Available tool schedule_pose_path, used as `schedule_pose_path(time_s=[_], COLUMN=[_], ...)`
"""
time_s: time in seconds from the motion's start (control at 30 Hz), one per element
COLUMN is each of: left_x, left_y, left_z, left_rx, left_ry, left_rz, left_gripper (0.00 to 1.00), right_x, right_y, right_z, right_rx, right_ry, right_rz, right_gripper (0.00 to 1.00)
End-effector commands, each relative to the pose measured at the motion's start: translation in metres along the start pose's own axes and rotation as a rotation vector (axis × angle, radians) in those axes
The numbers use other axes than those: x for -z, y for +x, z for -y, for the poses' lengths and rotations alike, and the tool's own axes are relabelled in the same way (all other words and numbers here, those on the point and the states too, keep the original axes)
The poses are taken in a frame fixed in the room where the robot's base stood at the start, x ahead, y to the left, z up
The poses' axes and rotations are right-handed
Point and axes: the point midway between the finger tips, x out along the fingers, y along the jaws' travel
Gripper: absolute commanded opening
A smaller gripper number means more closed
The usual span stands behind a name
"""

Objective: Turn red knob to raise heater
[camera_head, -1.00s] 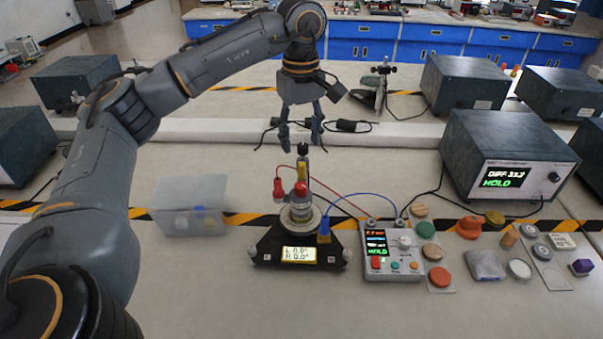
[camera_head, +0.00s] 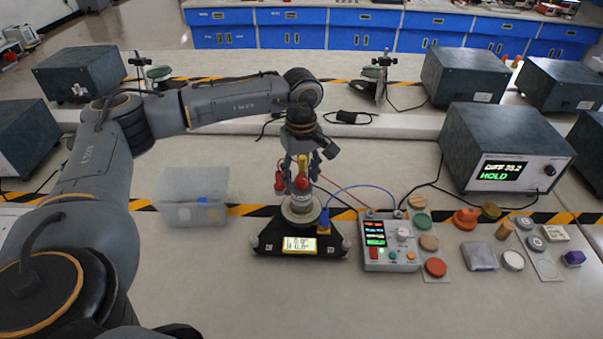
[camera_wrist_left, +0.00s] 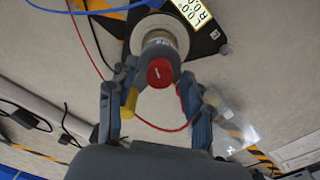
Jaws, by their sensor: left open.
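The red knob (camera_head: 301,183) sits on top of a pale round heater stack (camera_head: 298,212) on a black base with a lit angle display (camera_head: 299,244). In the left wrist view the red knob (camera_wrist_left: 160,73) shows a small light mark. My left gripper (camera_head: 295,168) is open just above and around the knob, pointing down. In the wrist view its fingers (camera_wrist_left: 152,108) stand on both sides, with the knob a little beyond the fingertips. I cannot tell whether they touch it. A yellow plug (camera_head: 303,163) and a red plug (camera_head: 279,181) stand close to the fingers.
A control box (camera_head: 390,241) with a screen and buttons stands right of the base, joined by red and blue wires. A large meter (camera_head: 508,148) reads HOLD. Several coloured discs lie at right.

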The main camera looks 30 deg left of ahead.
Motion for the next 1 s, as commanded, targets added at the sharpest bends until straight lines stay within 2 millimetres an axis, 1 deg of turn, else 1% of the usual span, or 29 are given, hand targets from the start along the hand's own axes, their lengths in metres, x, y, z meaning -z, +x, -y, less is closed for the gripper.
schedule_pose_path(time_s=[0.03,0.07,0.1,0.17,0.2,0.27,0.3,0.5,0.67,0.87,1.0], left_x=[0.0,0.0,0.0,0.0,0.0,0.0,0.0,0.0,0.0,0.0,0.0], left_y=[0.0,0.0,0.0,0.0,0.0,-0.001,-0.001,0.0,0.0,0.001,0.002], left_z=[0.0,0.0,0.0,0.0,0.0,0.0,0.0,0.0,-0.001,-0.001,-0.001], left_rx=[0.0,0.0,0.0,0.0,0.0,0.0,0.0,0.0,-0.002,-0.002,-0.001], left_ry=[0.0,0.0,0.0,0.0,0.0,0.0,0.0,-0.005,-0.042,-0.152,-0.27], left_rz=[0.0,0.0,0.0,0.0,0.0,0.0,0.0,0.0,0.0,0.0,0.0], left_gripper=[0.5,0.48,0.4,0.28,0.2,0.08,0.0,0.0,0.0,0.0,0.0], right_x=[-0.001,-0.002,-0.002,-0.003,-0.003,-0.003,-0.003,-0.004,-0.004,-0.005,-0.006], right_y=[0.0,0.0,0.0,0.0,0.0,0.0,0.0,0.001,0.003,0.01,0.016], right_z=[0.0,0.0,0.0,0.0,0.0,-0.001,-0.002,-0.005,-0.006,-0.005,-0.005], right_rx=[0.0,0.0,0.0,0.0,0.0,-0.001,-0.002,-0.005,-0.006,-0.006,-0.006], right_ry=[0.0,-0.001,-0.001,-0.001,-0.002,-0.002,-0.003,-0.004,-0.005,-0.005,-0.005], right_rz=[0.002,0.003,0.004,0.004,0.005,0.005,0.005,0.006,0.007,0.006,0.006], right_gripper=[0.0,0.0,0.0,0.0,0.0,0.0,0.0,0.0,0.0,0.0,0.0])
